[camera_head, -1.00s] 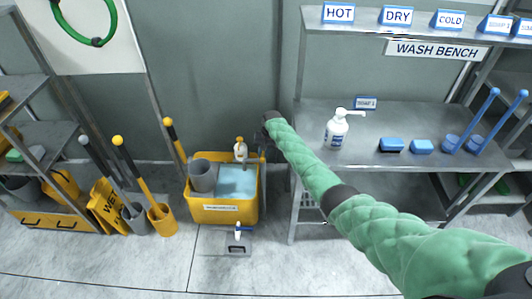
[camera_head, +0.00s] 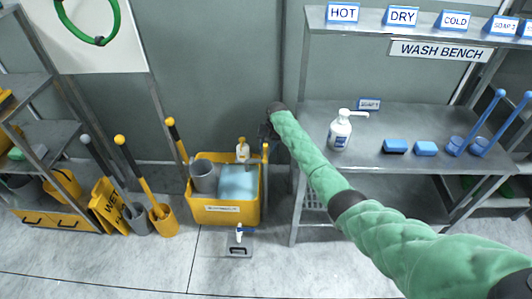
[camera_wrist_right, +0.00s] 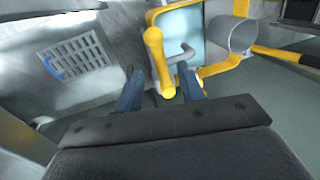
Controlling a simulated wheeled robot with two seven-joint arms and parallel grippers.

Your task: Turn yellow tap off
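The yellow tap handle (camera_wrist_right: 158,62) shows in the right wrist view as a bar with rounded ends, above a yellow tub (camera_wrist_right: 208,70) and close to a curved grey spout (camera_wrist_right: 180,54). My right gripper (camera_wrist_right: 159,88) is open, with one dark blue finger on each side of the handle's lower end in the picture. I cannot tell whether either finger touches it. In the head view, my right gripper (camera_head: 268,130) is small and dark at the tub's back right corner, beside a yellow upright part (camera_head: 265,152). My left gripper is out of view.
The yellow tub (camera_head: 225,210) holds a grey cylinder (camera_head: 204,176) and light blue contents (camera_head: 238,182). The steel wash bench (camera_head: 390,175) stands close on the right, with a soap bottle (camera_head: 340,132) on it. Yellow-handled tools (camera_head: 140,185) stand left. Floor in front is mostly clear.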

